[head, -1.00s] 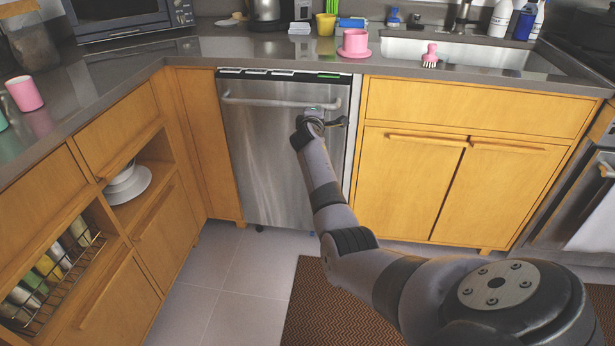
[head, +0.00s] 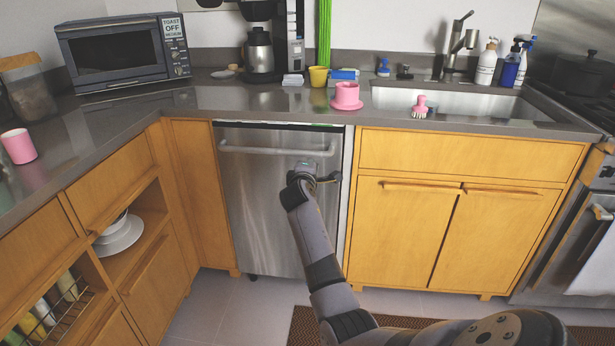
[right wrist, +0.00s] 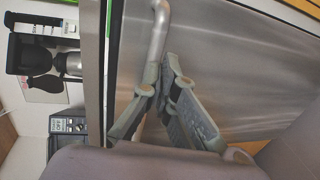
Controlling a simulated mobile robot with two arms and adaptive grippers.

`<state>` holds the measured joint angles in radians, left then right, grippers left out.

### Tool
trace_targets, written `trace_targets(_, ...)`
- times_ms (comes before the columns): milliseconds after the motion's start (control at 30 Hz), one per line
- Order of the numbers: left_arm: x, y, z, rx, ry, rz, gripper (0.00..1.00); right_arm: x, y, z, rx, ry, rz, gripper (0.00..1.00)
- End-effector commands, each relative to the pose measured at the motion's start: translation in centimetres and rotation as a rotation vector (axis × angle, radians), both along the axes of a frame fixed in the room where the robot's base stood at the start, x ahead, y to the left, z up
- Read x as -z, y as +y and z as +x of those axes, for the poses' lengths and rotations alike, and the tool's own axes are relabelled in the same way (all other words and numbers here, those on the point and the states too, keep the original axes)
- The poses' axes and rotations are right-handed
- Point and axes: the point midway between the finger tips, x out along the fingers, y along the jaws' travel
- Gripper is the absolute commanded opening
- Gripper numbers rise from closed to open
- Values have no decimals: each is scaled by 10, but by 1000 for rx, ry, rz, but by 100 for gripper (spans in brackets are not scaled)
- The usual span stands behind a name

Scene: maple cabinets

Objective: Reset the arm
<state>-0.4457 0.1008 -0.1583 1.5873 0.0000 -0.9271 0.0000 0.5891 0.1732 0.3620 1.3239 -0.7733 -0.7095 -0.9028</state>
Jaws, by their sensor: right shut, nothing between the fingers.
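My right gripper (head: 318,180) is in front of the steel dishwasher (head: 262,215), below the right part of its bar handle (head: 275,151). The right wrist view shows both fingers (right wrist: 161,78) close together near the end of the handle (right wrist: 156,35), with nothing between them. I cannot tell whether a finger touches the handle or the door. The dishwasher door stands upright; a thin dark and green strip shows at its top edge, and I cannot tell if it is fully closed. My left gripper is not in view.
The counter above holds a toaster oven (head: 123,52), coffee maker (head: 262,45), yellow cup (head: 318,76), pink cup (head: 347,95) and pink brush (head: 420,107) by the sink (head: 455,102). An open shelf with plates (head: 120,237) is at left.

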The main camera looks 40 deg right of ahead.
Motion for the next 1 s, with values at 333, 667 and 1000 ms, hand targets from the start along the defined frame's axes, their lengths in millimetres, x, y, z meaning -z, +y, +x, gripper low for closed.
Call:
trace_targets(333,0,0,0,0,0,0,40,-9,38,-32,0,2,-1,0)
trace_targets(667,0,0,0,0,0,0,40,-10,43,-36,-1,2,2,0)
trace_targets(1000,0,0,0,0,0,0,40,137,114,-64,-92,58,286,0)
